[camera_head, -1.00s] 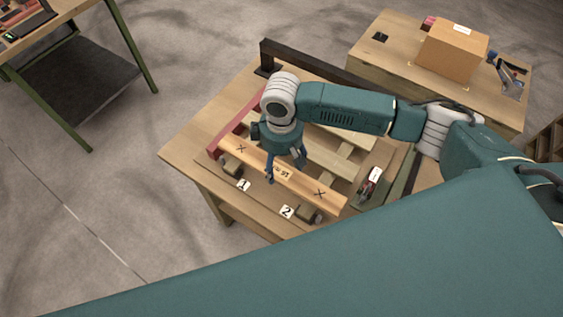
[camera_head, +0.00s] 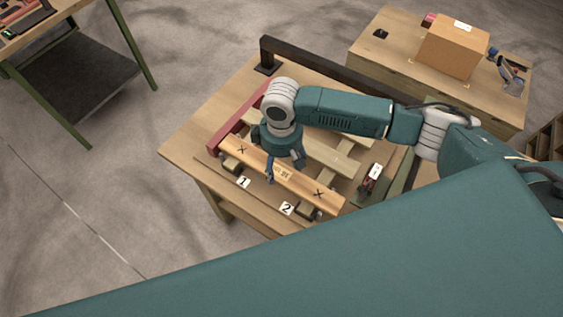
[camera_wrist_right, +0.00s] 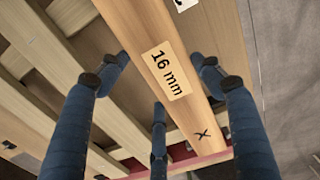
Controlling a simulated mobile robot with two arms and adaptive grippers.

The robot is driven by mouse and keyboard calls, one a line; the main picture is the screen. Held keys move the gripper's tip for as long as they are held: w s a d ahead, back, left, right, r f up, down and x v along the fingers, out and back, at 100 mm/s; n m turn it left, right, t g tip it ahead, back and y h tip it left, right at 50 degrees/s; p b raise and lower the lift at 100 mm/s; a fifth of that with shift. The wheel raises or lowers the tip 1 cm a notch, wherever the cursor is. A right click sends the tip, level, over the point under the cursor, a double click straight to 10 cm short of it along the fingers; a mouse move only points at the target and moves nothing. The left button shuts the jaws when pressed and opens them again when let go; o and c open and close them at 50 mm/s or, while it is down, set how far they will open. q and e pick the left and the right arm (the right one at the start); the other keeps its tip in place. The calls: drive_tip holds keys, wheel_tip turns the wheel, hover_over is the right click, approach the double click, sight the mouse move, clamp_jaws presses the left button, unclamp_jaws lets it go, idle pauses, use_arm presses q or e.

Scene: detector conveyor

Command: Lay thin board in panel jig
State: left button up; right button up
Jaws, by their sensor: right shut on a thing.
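Small blocks by tags 1 (camera_head: 243,182) and 2 (camera_head: 287,208) sit at the board's front edge. Whether the board touches the jig base cannot be told. My left gripper is not in view.
A red rail (camera_head: 228,128) borders the jig's left end. A dark beam (camera_head: 315,62) runs along the table's back. A second table holds a cardboard box (camera_head: 453,48). A green-framed bench (camera_head: 120,40) stands at left.

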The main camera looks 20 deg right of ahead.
drive_tip(key=shift+f, duration=0.35)
drive_tip(key=o, duration=1.3)
drive_tip(key=shift+o, duration=0.2)
wheel_tip(320, 180, up, 12)
drive_tip(key=shift+s, duration=0.1)
